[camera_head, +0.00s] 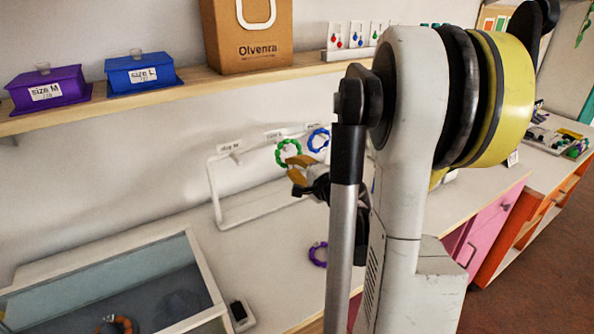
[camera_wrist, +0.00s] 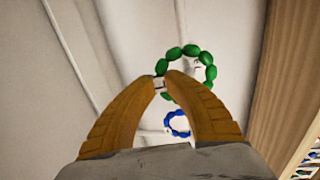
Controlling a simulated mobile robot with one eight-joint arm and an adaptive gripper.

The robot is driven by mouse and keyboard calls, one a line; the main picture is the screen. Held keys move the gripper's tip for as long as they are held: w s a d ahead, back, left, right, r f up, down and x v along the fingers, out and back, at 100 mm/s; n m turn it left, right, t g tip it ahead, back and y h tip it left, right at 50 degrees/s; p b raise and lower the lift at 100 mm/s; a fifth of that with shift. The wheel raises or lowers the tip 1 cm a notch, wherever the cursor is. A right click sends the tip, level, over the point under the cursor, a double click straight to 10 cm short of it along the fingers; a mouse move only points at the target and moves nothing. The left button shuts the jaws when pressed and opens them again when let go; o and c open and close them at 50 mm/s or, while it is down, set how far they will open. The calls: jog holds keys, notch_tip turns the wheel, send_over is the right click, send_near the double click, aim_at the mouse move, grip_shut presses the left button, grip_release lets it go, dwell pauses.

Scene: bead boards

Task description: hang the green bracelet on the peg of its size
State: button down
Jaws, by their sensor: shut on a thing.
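The green bracelet (camera_head: 279,153) is a ring of beads in front of the white peg rack (camera_head: 213,190). It also shows in the wrist view (camera_wrist: 191,50). My gripper (camera_head: 297,163) is shut on its lower edge, and its yellow fingertips also show in the wrist view (camera_wrist: 166,82). The rack's top bar carries a left label (camera_head: 230,147) that seems to read size M, a middle label (camera_head: 274,134) behind the green bracelet, and a right one partly seen. A small pale shape shows inside the green ring; I cannot tell whether the ring is around a peg.
A blue bracelet (camera_head: 311,138) hangs at the rack's right. A purple bracelet (camera_head: 313,255) lies on the counter, partly behind my arm. A glass-topped case (camera_head: 195,248) stands front left. Purple (camera_head: 62,80) and blue (camera_head: 130,67) boxes and a paper bag (camera_head: 226,40) stand on the shelf.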

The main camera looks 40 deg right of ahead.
jog(key=shift+f+b+x, duration=0.2)
jog(key=shift+b+x, duration=0.15)
jog(key=shift+x, duration=0.8)
jog(key=shift+f+b+x, duration=0.15)
jog(key=shift+b+x, duration=0.15)
jog(key=shift+x, duration=0.8)
jog(key=c, duration=1.4)
grip_release()
jog(key=v, duration=1.2)
